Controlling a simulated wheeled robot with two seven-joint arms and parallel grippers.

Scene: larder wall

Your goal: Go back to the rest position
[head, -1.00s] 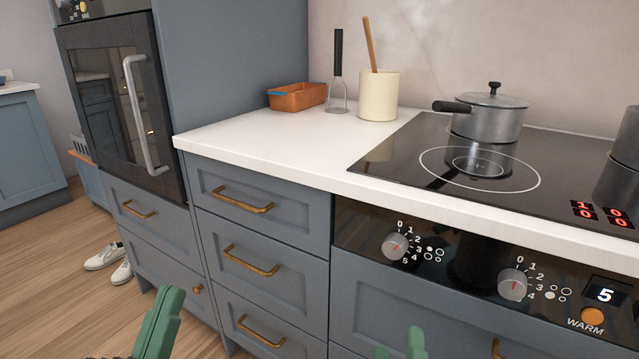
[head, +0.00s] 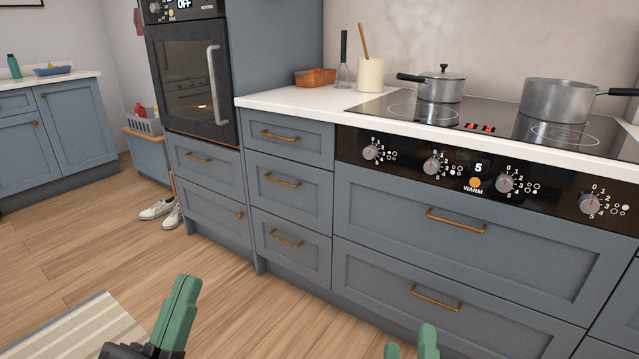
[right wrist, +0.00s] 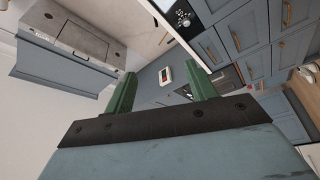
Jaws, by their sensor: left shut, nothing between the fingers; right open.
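My left gripper (head: 180,308) shows at the bottom of the head view, left of centre. Its green fingers are together with nothing between them. My right gripper (head: 410,345) shows at the bottom edge, right of centre, with only its green fingertips in view and a gap between them. In the right wrist view its two green fingers (right wrist: 161,92) stand apart and hold nothing. Both grippers are in front of the drawers, clear of the cabinets.
Ahead are the drawer units (head: 290,185) and the hob (head: 490,118) with a lidded pot (head: 441,86) and a saucepan (head: 553,100). The oven (head: 190,90) stands left. White shoes (head: 158,209) and a striped rug (head: 85,333) lie on the otherwise open floor.

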